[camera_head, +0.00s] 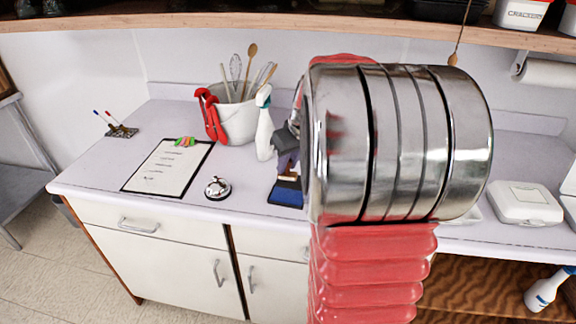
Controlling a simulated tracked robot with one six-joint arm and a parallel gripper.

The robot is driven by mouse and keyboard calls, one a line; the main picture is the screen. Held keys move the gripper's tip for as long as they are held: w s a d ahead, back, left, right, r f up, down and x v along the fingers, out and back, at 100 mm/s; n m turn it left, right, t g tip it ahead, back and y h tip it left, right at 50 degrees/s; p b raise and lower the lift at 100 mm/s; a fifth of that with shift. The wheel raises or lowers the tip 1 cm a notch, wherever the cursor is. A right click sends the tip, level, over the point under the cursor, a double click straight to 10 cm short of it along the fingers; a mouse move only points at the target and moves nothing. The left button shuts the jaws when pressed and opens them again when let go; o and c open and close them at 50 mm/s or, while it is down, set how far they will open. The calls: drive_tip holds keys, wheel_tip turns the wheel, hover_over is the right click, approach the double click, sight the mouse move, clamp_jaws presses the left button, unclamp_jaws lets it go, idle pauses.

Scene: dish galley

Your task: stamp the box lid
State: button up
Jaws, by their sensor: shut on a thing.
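My gripper (287,152) shows just left of my large arm link, and it is shut on a small stamp (290,174), mostly hidden by the fingers and arm. The stamp is over a blue ink pad (286,196) on the counter; I cannot tell if they touch. A white lidded box (525,204) sits shut on the counter at the right, well away from my gripper.
A white spray bottle (264,130) and a white crock (236,117) of utensils stand behind the pad. A bell (217,188) and a clipboard (168,168) lie left. A shelf (240,19) runs above. My arm hides the middle counter.

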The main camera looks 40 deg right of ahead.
drive_tip(key=w+a+f, duration=0.2)
drive_tip(key=w+a, duration=0.2)
drive_tip(key=a, duration=0.6)
drive_tip(key=w+a+f+n, duration=0.1)
drive_tip(key=w+a, duration=0.3)
drive_tip(key=a, duration=0.7)
drive_tip(key=w+a+f, duration=0.3)
drive_tip(key=w+a, duration=0.1)
drive_tip(key=a, duration=0.6)
drive_tip(key=shift+a+n+y, duration=0.3)
drive_tip(key=shift+a, duration=0.05)
drive_tip(key=shift+s+f, duration=0.1)
drive_tip(key=shift+s, duration=0.05)
